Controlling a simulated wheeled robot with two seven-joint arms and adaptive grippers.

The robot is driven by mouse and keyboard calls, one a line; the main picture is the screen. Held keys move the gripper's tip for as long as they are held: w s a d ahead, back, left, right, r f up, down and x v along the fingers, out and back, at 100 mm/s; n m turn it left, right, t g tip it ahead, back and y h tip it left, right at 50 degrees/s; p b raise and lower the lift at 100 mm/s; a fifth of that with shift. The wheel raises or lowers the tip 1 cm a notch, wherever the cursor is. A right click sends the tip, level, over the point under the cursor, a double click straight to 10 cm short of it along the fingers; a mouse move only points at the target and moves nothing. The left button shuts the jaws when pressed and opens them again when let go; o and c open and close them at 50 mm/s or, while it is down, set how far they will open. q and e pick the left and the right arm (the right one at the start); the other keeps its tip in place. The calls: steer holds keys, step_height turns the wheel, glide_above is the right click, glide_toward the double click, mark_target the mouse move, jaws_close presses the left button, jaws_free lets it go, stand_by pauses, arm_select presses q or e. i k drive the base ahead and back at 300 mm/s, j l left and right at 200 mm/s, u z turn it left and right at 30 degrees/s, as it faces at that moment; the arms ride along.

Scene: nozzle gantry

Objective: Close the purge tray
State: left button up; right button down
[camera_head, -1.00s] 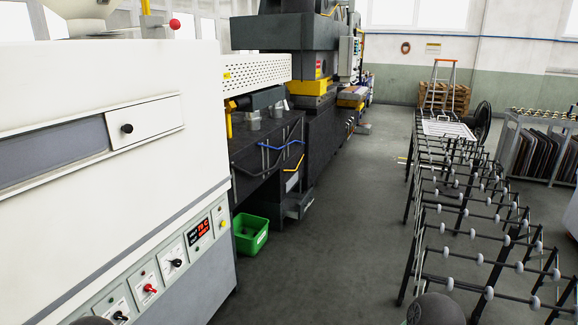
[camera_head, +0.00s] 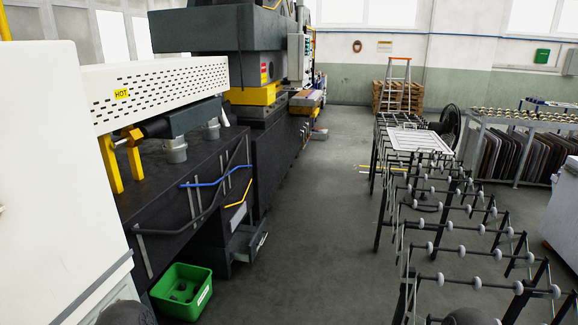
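A grey metal tray (camera_head: 245,245), which looks like the purge tray, sticks out like a drawer from the low front of the dark machine base, left of the picture's middle. It is pulled out toward the aisle, with a pale handle on its front. Its inside is mostly too small to make out. Neither of my grippers shows; only dark rounded parts of my own arms show at the bottom edge.
A green bin (camera_head: 182,292) stands on the floor in front of the tray. A white cabinet (camera_head: 50,170) is close on the left. A roller conveyor (camera_head: 470,250) runs along the right. The grey aisle floor (camera_head: 310,220) between is clear.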

mark_target(247, 242)
steer(key=i, duration=2)
steer(key=i+l+u, duration=0.15)
steer(key=i+u, duration=0.3)
steer(key=i, duration=0.25)
steer(key=i+l+u, duration=0.45)
steer(key=i, duration=0.2)
steer(key=i+l+u, duration=0.45)
steer(key=i+l, duration=0.1)
steer(key=i, duration=0.05)
